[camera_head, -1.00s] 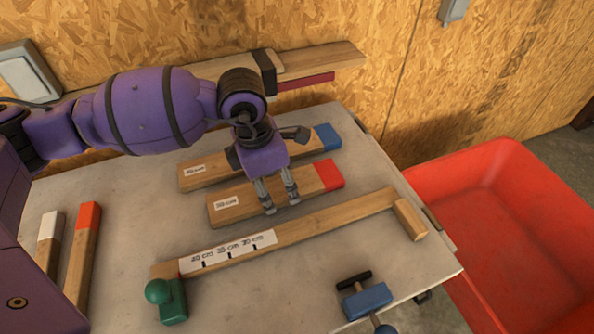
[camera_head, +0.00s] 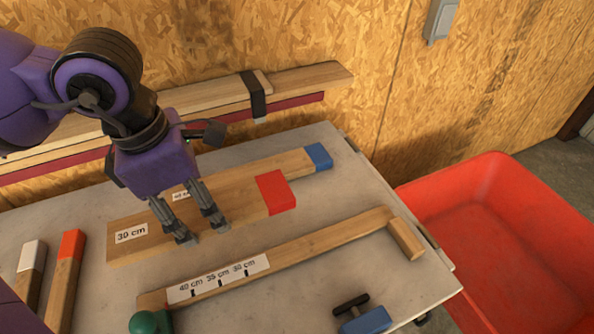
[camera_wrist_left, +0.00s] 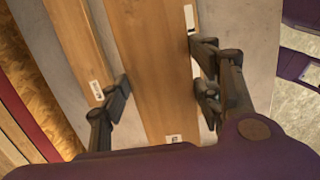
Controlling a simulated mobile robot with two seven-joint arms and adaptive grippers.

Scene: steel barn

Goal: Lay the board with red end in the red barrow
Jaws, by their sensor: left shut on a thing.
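The board with red end (camera_head: 240,195), marked 30 cm, is gripped by my left gripper (camera_head: 203,232) around its middle. It looks raised a little above the table and covers part of the board with blue end (camera_head: 293,163) behind it. In the left wrist view the gripped board (camera_wrist_left: 160,85) runs between the two fingers. The red barrow (camera_head: 490,245) stands right of the table, and the part in view is empty. My right gripper is not in view.
On the table (camera_head: 300,290) a wooden measuring gauge (camera_head: 325,243) lies in front, with a green knob (camera_head: 148,322) and blue clamp (camera_head: 365,320). Orange-ended (camera_head: 66,270) and white-ended (camera_head: 31,270) pieces lie left. Boards (camera_head: 310,82) line the back wall.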

